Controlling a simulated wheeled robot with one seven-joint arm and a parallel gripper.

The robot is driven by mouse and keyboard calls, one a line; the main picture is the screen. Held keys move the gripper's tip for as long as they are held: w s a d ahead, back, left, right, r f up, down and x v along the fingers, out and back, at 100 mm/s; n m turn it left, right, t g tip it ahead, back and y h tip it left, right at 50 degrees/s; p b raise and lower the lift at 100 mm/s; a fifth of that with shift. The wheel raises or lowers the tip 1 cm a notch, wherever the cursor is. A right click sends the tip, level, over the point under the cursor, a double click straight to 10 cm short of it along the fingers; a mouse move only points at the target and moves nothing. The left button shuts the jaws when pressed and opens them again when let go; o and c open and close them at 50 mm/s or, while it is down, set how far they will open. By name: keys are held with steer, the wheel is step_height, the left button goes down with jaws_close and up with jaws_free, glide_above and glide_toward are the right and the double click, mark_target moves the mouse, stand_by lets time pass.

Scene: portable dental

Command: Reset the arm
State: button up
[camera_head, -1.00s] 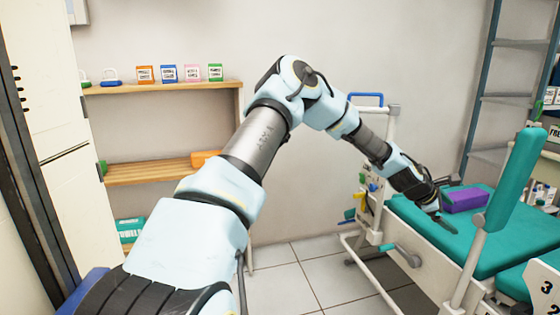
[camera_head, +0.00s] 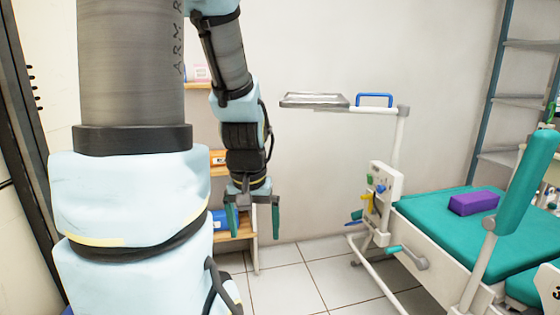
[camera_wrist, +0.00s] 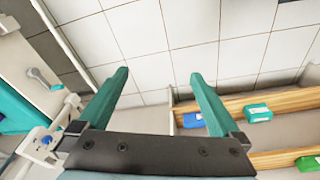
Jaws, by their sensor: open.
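My gripper (camera_head: 252,218) hangs pointing down at the left of the middle in the head view, in front of the wooden shelves. Its two teal fingers are apart with nothing between them. In the wrist view my gripper (camera_wrist: 160,90) is also open, over bare floor tiles. My arm covers much of the left side of the head view and hides most of the shelves.
A teal dental chair (camera_head: 440,222) with a purple box (camera_head: 474,202) on it stands at the right. A post with a tray (camera_head: 314,100) and blue handle stands left of it. The wooden shelf (camera_wrist: 282,101) holds boxes. Tiled floor (camera_head: 305,275) between is clear.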

step_height(320, 180, up, 22)
steer(key=s+a+p, duration=0.1)
steer(key=p, duration=2.1)
steer(key=shift+s, duration=0.15)
